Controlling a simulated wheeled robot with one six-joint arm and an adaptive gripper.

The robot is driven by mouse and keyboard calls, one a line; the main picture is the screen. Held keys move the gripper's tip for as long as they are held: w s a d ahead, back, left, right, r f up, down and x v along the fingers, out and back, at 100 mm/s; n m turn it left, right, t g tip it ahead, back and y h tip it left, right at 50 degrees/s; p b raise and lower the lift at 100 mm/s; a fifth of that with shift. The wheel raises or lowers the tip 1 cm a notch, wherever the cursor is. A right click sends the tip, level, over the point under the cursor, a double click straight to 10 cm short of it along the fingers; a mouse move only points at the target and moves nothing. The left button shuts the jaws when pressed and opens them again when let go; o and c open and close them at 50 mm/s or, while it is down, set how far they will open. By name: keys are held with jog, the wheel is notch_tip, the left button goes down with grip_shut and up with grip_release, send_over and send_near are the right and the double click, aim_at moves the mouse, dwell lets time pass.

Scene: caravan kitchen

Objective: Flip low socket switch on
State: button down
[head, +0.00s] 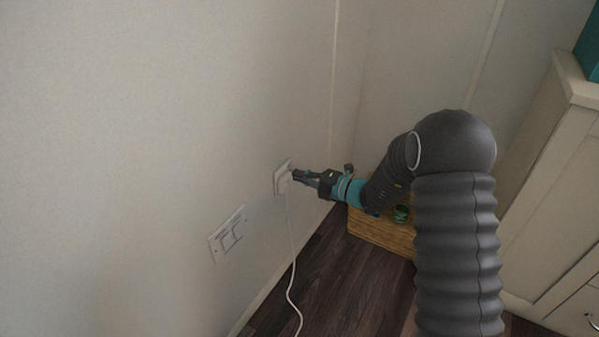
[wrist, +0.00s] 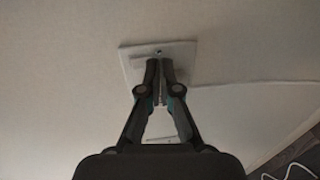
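The low socket (head: 282,178) is a white square plate on the wall in the head view, with a white plug and cable in it. It also shows in the wrist view (wrist: 187,52), where my gripper covers its middle and lower part. My gripper (head: 296,175) points at the plate from the right. In the wrist view the fingertips (wrist: 161,64) are close together at the plate, with only a thin gap or none between them. The switch itself is hidden behind the fingers. I cannot tell whether the tips touch the plate.
A white double wall plate (head: 229,235) is lower left on the same wall. The white cable (head: 291,260) hangs down to the dark wood floor (head: 335,280). A wooden box (head: 380,232) stands in the corner behind my arm. A cream cabinet (head: 560,180) is at the right.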

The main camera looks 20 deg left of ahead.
jog(key=f+v, duration=0.2)
jog(key=v, duration=1.1)
jog(key=shift+d+f+p, duration=0.2)
jog(key=shift+f+p, duration=0.1)
jog(key=shift+p, duration=0.15)
jog(key=s+f+n+g+h, duration=0.3)
jog(key=s+f+n+g, duration=0.2)
jog(key=s+n, duration=0.6)
jog(key=s+d+r+n+g+h, duration=0.3)
jog(key=s+d+n, duration=0.2)
jog(key=n, duration=0.7)
jog(key=s+d+r+n+t+h+p, duration=0.1)
jog(key=s+d+r+n+t+h, duration=0.2)
jog(key=s+d+r+n, duration=0.2)
jog(key=s+d+r+n+t+h+p, duration=0.1)
jog(key=s+d+r+n+t+h, duration=0.2)
jog(key=r, duration=0.8)
jog(key=s+d+r+n+t+h+p, duration=0.2)
jog(key=s+d+r+n+t+h, duration=0.1)
jog(key=s+d+r+n, duration=0.3)
jog(key=d+r+n+h, duration=0.1)
jog(key=d+r+n, duration=0.1)
jog(key=d, duration=0.1)
jog(key=shift+s+d, duration=0.2)
jog(key=shift+s, duration=0.15)
